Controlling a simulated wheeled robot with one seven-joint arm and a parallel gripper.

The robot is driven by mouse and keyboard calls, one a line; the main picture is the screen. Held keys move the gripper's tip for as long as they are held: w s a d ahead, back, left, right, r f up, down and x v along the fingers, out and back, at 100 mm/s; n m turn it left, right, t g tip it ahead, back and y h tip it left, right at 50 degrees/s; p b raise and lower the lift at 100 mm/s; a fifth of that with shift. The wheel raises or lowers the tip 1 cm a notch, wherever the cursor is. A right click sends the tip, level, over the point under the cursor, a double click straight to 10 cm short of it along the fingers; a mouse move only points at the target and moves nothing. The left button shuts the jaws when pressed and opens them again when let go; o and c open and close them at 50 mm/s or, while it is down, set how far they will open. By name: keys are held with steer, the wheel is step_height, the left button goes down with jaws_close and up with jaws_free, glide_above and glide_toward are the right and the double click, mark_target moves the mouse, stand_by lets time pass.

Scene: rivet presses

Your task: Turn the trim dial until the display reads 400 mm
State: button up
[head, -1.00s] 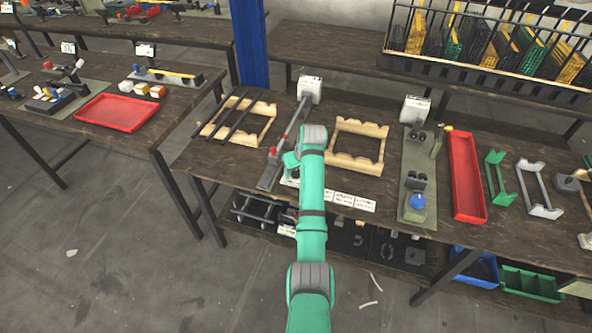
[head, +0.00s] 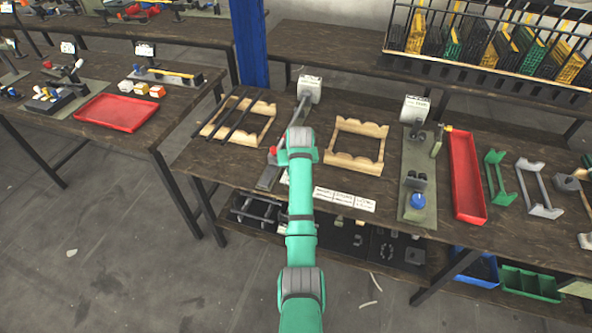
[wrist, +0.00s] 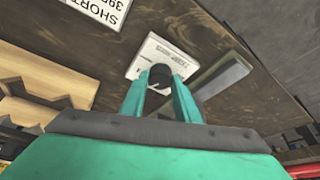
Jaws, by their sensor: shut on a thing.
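The trim dial (wrist: 160,77) is a small black knob with a pale mark, on a white plate (wrist: 150,52) in the wrist view. My gripper (wrist: 161,82) has its two teal fingers on either side of the knob, shut on it. In the head view my arm hides the dial and the fingers. A white box (head: 310,88), possibly the display, stands at the far end of the grey rail (head: 302,112). No reading on it can be made out.
A label card (wrist: 98,8) with "SHORT" lies near the plate. Wooden cradles (head: 357,128) stand on both sides of the rail. A red tray (head: 466,178) and a green-grey fixture with a blue knob (head: 418,201) are to the right.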

steer(key=o, duration=1)
steer(key=shift+o, duration=0.2)
steer(key=shift+r, duration=0.1)
steer(key=v, duration=1)
steer(key=shift+s+r, duration=0.25)
steer(key=shift+d, duration=0.15)
